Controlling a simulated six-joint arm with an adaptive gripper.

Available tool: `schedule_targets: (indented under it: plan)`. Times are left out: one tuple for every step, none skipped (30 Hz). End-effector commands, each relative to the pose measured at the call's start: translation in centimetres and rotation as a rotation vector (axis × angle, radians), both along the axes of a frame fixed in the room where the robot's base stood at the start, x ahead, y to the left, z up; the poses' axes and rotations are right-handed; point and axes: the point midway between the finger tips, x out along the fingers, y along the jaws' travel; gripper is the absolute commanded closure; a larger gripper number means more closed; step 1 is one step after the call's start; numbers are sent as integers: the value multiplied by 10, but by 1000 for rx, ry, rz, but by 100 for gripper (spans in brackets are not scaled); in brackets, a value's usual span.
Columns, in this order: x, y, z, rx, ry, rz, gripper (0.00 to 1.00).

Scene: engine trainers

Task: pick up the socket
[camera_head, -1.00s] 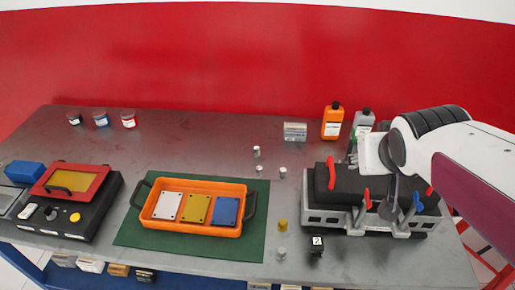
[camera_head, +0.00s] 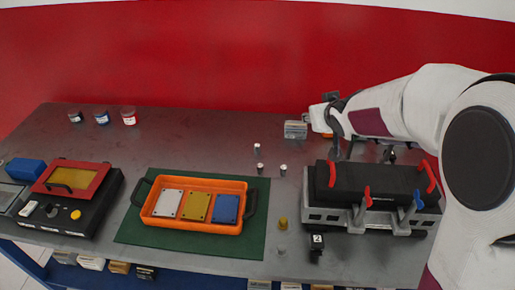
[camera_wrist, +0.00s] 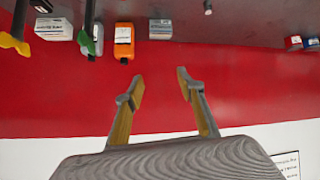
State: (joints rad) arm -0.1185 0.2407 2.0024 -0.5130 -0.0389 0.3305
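Several small silver cylinders, socket-like, stand on the grey bench in the head view: a back one (camera_head: 257,148), one below it (camera_head: 260,169), one to the right (camera_head: 283,169) and a front one (camera_head: 281,250). I cannot tell which is the socket. One small grey cylinder (camera_wrist: 208,7) shows at the wrist view's top edge. My gripper (camera_wrist: 160,75) is open and empty, its two fingers apart against the red wall. The wrist view is upside down. In the head view my arm hides part of the gripper, which is behind the black block, away from the cylinders.
A black block on a grey fixture (camera_head: 312,214) with red and blue levers stands at right. Near the wall are a labelled box (camera_head: 295,130) and an orange bottle (camera_wrist: 123,42). An orange tray (camera_head: 190,226) lies on a green mat (camera_head: 140,240). A yellow cylinder (camera_head: 282,223) stands left of the fixture.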

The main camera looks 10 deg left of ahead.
Motion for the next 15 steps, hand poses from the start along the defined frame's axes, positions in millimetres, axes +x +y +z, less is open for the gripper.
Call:
schedule_targets:
  plan:
    - [8, 7, -9, 4, -3, 17, 62]
    - [13, 11, -12, 8, -9, 27, 62]
    - [19, 17, -17, 13, -14, 40, 62]
    - [24, 21, -21, 17, -18, 52, 62]
    - [28, 25, -25, 21, -23, 62, 62]
    - [34, 31, -30, 26, -28, 76, 62]
    - [37, 36, -34, 31, -32, 88, 62]
    - [41, 40, -39, 36, -35, 98, 62]
    - [46, 46, -44, 43, -40, 113, 62]
    - [50, 51, -48, 47, -43, 124, 62]
    - [53, 55, -53, 53, -46, 135, 62]
    - [58, 61, -59, 59, -51, 150, 62]
    - [61, 66, -64, 65, -53, 161, 62]
    - [63, 70, -69, 71, -55, 172, 62]
    - [67, 77, -75, 79, -59, 188, 62]
